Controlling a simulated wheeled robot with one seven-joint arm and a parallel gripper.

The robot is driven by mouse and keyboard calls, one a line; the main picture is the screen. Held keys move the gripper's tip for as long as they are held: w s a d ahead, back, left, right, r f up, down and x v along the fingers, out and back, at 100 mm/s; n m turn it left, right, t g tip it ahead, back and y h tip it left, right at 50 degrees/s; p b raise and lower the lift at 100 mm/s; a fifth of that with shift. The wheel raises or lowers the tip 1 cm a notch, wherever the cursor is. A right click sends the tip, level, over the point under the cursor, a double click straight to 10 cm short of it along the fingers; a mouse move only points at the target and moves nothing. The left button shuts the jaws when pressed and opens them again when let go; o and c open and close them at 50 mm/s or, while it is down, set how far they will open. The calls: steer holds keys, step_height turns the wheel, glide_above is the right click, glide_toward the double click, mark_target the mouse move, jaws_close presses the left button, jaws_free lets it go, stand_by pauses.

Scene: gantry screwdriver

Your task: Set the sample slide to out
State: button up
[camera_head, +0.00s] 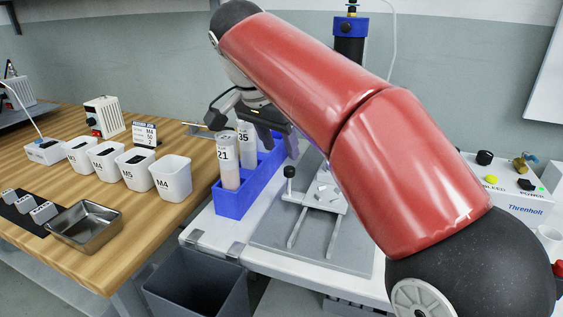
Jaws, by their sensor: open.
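What looks like the sample slide (326,196) is a light carriage with a black-topped knob (289,172) on a post at its left. It sits partway up two rails (299,227) on a grey base plate (267,236). My gripper (272,145) is open, above the blue rack (233,202), up and left of the knob and apart from it. Part of the fingers is hard to make out against the rack. My red arm hides the right side of the slide and base plate.
The rack holds two tubes, marked 21 (228,165) and 35 (246,140), close to my gripper. White bins (170,178) and a metal tray (85,226) stand on the wooden table at left. A control box (515,200) is at right. A grey bin (197,287) stands below.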

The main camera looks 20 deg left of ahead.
mark_target(289, 168)
steer(key=b+x, duration=0.1)
steer(key=x, duration=0.5)
steer(key=shift+d, duration=0.1)
jaws_close()
